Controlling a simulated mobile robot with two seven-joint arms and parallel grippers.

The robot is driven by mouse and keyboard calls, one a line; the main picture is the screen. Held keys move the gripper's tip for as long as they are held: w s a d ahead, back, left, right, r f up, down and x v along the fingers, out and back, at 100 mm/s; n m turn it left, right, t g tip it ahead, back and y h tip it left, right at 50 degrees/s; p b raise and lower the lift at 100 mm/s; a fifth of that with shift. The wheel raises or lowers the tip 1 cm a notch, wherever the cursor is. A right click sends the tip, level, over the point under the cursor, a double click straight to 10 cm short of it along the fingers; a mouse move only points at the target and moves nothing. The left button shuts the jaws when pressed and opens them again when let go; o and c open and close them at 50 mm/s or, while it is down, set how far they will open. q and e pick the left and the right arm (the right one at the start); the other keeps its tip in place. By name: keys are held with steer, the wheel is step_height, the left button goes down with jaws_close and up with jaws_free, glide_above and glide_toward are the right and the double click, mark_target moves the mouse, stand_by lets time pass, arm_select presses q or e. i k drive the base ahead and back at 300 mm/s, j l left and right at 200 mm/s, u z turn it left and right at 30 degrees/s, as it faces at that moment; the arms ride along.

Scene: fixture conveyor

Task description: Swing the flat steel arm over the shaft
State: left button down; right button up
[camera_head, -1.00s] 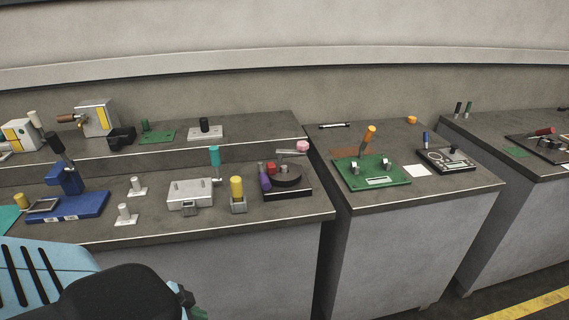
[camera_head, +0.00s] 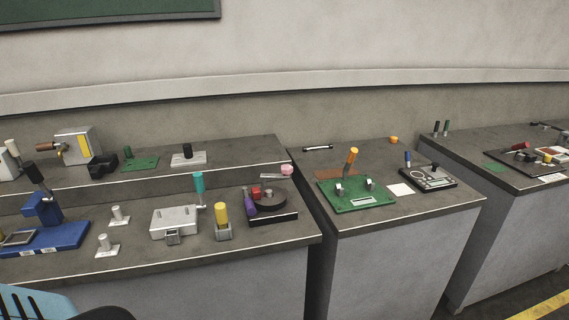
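A pale flat bar (camera_head: 271,177) with a pink knob (camera_head: 287,170) sits at the back of a black fixture (camera_head: 273,218) on the near workbench; it looks like the flat steel arm. The fixture also carries a dark round disc (camera_head: 271,203), a red block (camera_head: 256,191) and a purple handle (camera_head: 249,205). I cannot make out a shaft on it for certain. Neither gripper is in view.
Left of the fixture stand a yellow-handled block (camera_head: 222,221), a grey metal box (camera_head: 174,222) with a teal handle (camera_head: 198,183), and a blue clamp stand (camera_head: 45,235). A gap separates this bench from the bench with the green plate fixture (camera_head: 357,194).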

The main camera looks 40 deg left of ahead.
mark_target(264, 177)
steer(key=k+j+z, duration=0.8)
steer(key=i, duration=0.05)
